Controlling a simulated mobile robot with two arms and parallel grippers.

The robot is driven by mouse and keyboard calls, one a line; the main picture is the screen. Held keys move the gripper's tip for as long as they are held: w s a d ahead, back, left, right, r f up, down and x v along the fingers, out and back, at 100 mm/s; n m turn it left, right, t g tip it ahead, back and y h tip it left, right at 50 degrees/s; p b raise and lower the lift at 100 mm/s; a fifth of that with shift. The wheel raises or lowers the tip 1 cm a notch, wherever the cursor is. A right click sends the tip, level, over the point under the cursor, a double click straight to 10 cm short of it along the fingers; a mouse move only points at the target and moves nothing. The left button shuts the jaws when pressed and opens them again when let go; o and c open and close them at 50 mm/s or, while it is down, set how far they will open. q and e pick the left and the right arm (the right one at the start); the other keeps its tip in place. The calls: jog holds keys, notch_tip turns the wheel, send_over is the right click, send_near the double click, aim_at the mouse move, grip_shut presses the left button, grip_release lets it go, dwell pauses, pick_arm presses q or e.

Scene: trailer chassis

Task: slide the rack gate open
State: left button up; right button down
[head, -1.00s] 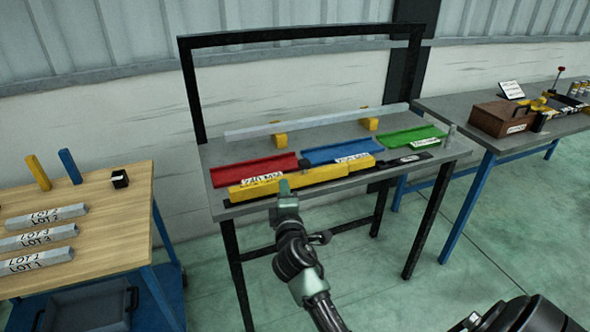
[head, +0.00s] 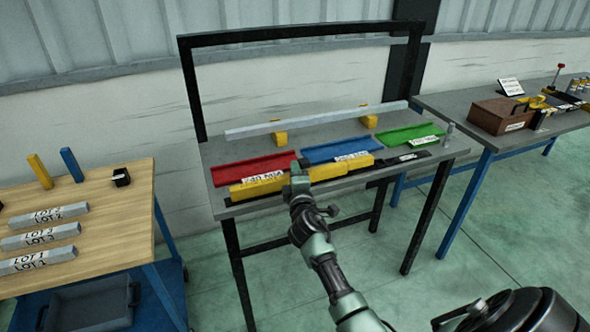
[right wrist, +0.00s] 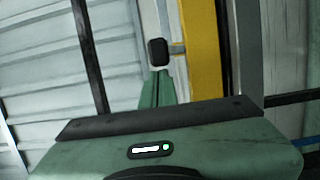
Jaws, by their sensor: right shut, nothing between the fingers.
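The rack gate is a yellow bar (head: 258,186) along the front of the grey rack table, before the red, blue and green trays. Its black knob (right wrist: 158,52) on a short grey stem shows in the right wrist view, beside the yellow bar (right wrist: 200,60). My right gripper (head: 298,167) is at the middle of the bar and hides part of it. Its green fingers (right wrist: 157,82) are shut and empty, with their tips close to the knob; I cannot tell if they touch it. My left gripper is not in view.
The red tray (head: 240,171), blue tray (head: 335,148) and green tray (head: 412,134) lie behind the gate. A wooden bench (head: 110,215) with grey LOT bars stands at left. Another grey table (head: 455,103) with a brown box (head: 500,117) stands at right.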

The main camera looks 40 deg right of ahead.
jog(key=d, duration=0.3)
jog(key=s+d, duration=0.1)
jog(key=d, duration=0.3)
jog(key=s+d, duration=0.1)
jog(key=d, duration=0.2)
jog(key=shift+s+d+p, duration=0.2)
jog(key=shift+s+p, duration=0.05)
jog(key=shift+p, duration=0.1)
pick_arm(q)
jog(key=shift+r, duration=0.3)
pick_arm(e)
jog(key=shift+r, duration=0.1)
